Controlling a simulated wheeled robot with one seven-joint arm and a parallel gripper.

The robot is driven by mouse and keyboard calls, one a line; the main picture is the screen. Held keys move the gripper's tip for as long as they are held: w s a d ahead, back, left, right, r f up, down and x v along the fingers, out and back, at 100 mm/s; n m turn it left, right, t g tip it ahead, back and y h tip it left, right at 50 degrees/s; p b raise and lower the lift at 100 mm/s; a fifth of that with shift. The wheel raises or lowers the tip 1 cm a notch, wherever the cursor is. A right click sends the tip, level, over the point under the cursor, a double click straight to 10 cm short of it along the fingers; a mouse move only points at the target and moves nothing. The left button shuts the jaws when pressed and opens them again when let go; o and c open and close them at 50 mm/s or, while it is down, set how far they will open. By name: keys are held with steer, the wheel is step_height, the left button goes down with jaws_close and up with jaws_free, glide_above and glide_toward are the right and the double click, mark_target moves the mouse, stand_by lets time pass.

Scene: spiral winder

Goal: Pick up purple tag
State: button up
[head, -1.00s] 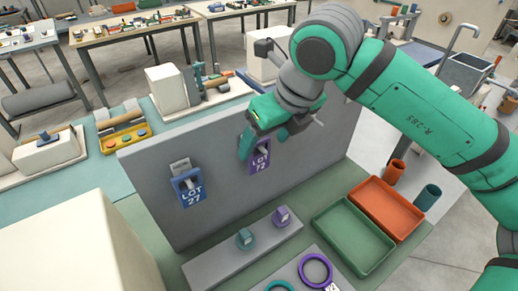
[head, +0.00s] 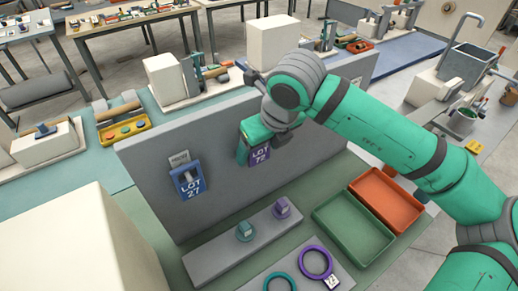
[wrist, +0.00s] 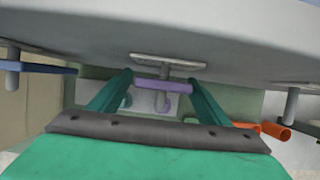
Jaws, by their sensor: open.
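The purple tag (head: 260,156), marked LOT 72, hangs on the grey upright panel (head: 225,135). My gripper (head: 256,143) is at the tag, and its green fingers partly cover the tag's upper left side. In the wrist view the tag shows edge-on as a purple bar (wrist: 166,86) between the two green fingers (wrist: 160,79), below a pale plate on the panel. The fingers are open on either side of it; whether they touch it I cannot tell. A blue tag (head: 189,183), marked LOT 27, hangs to the left; its edge shows in the wrist view (wrist: 40,68).
Below the panel, a grey strip (head: 215,262) bears a teal and a purple piece. A green tray (head: 353,227) and an orange tray (head: 388,199) lie to the right. A purple ring (head: 315,262) and a teal ring lie in front. A pale block (head: 70,245) stands at lower left.

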steer(key=shift+w+a+f, duration=0.15)
steer(key=shift+w+f, duration=0.05)
steer(key=shift+f, duration=0.2)
steer(key=c, duration=1.1)
steer(key=shift+c, duration=0.2)
steer(key=shift+r, duration=0.15)
steer(key=shift+r, duration=0.65)
steer(key=s+d, duration=1)
steer(key=s, duration=0.5)
